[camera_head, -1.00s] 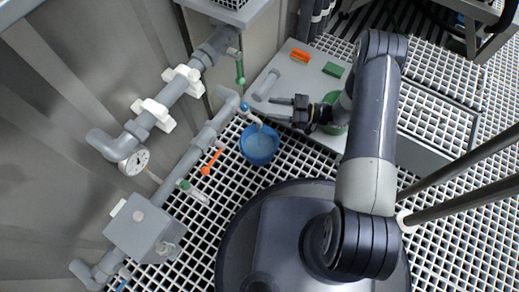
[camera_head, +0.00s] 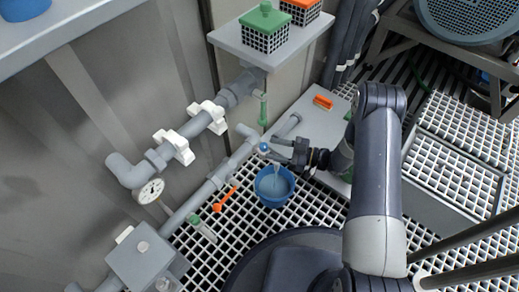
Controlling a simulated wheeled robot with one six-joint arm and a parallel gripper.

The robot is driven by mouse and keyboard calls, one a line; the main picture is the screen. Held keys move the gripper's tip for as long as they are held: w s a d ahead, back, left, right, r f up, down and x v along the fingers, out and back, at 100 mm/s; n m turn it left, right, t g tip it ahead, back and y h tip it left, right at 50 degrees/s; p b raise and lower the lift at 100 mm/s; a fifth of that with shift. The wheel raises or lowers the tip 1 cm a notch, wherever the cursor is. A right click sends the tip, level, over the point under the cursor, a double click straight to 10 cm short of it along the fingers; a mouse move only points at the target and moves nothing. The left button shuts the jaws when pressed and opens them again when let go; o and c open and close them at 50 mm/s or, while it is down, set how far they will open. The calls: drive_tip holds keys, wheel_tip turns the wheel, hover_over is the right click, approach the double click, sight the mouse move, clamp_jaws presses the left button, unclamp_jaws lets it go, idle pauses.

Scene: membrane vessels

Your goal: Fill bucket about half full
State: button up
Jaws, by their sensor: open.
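A blue bucket (camera_head: 274,188) stands on the white grating, below a tap. It holds some pale blue liquid; its exact level is hard to judge from above. The tap has a blue handle (camera_head: 264,147) at the end of a grey pipe. A pale streak, which looks like running water, leads from the tap down into the bucket. My gripper (camera_head: 272,149) reaches in from the right at the tap. Its fingers are apart, one on each side of the blue handle; I cannot tell whether they touch it.
An orange-handled valve (camera_head: 225,199) and a green-handled valve (camera_head: 202,228) sit left of the bucket. A pressure gauge (camera_head: 149,191) and grey pipes run along the wall. A grey box with an orange brush (camera_head: 323,102) stands behind my gripper. A shelf (camera_head: 230,40) holds baskets.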

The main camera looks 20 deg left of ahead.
sight(263, 143)
drive_tip(key=a+b, duration=0.1)
drive_tip(key=a, duration=0.5)
drive_tip(key=shift+a+b, duration=0.15)
drive_tip(key=shift+b, duration=0.15)
drive_tip(key=shift+c, duration=0.2)
drive_tip(key=c, duration=1)
drive_tip(key=shift+o, duration=0.2)
drive_tip(key=shift+m+t, duration=0.4)
drive_tip(key=shift+t, duration=0.3)
drive_tip(key=m+t+h, duration=0.1)
drive_tip(key=m+t, duration=0.2)
drive_tip(key=t, duration=0.2)
drive_tip(key=m+t+h, duration=0.1)
drive_tip(key=m+t, duration=0.1)
drive_tip(key=t, duration=0.1)
drive_tip(key=shift+w+m+h, duration=0.3)
drive_tip(key=shift+w, duration=0.05)
drive_tip(key=shift+w+d+m+t+h, duration=0.15)
drive_tip(key=shift+m+t+h, duration=0.75)
drive_tip(key=shift+t, duration=0.1)
drive_tip(key=shift+w+d+m+t+h, duration=0.1)
drive_tip(key=shift+d+m+t+h, duration=0.05)
drive_tip(key=shift+m+t+h, duration=0.7)
drive_tip(key=shift+w+d+m+t+h, duration=0.15)
drive_tip(key=shift+m+t+h, duration=0.6)
drive_tip(key=shift+t+h, duration=0.3)
